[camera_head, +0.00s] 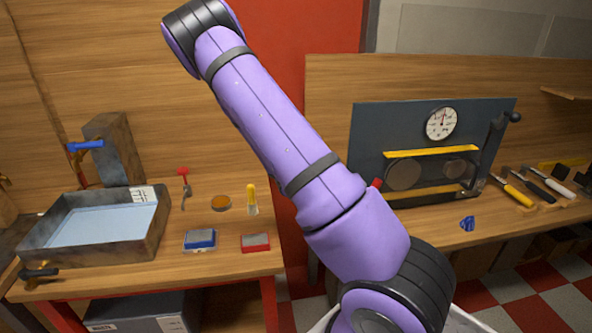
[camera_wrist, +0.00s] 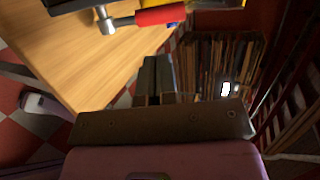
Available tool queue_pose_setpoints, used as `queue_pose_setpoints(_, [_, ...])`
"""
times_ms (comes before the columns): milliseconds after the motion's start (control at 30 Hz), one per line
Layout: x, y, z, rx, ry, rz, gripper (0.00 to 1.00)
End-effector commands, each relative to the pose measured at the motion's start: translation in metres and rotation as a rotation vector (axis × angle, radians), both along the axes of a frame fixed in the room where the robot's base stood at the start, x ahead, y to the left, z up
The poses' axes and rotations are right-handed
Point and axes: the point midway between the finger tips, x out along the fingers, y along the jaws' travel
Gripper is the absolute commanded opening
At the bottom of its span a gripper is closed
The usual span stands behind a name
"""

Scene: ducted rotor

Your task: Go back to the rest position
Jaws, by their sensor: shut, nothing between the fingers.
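My gripper (camera_wrist: 157,62) shows in the wrist view as two dark fingers side by side, shut with nothing between them. It hangs in open air beside the edge of a wooden bench (camera_wrist: 95,75). In the head view my purple arm rises from the lower right to the upper left, and its elbow is at the top. The gripper itself is out of the head view.
The left bench holds a metal water tray (camera_head: 95,255), a blue block (camera_head: 199,239) and a red block (camera_head: 255,242). A gauge panel (camera_head: 370,140) stands on the right bench near several tools.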

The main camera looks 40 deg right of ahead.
Motion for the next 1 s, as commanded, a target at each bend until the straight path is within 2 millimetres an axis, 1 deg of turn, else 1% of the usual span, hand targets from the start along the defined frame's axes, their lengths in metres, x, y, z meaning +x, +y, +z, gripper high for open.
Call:
queue_pose_setpoints(233, [0.0, 0.0, 0.0, 0.0, -0.004, -0.001, 0.0])
queue_pose_setpoints(367, [0.001, 0.006, 0.006, 0.002, -0.072, -0.036, 0.0])
queue_pose_setpoints(467, [0.002, 0.017, 0.017, 0.008, -0.196, -0.102, 0.0])
queue_pose_setpoints(667, [0.002, 0.047, 0.048, 0.024, -0.523, -0.301, 0.0])
queue_pose_setpoints(1000, [-0.004, 0.103, 0.106, 0.064, -1.022, -0.686, 0.0])
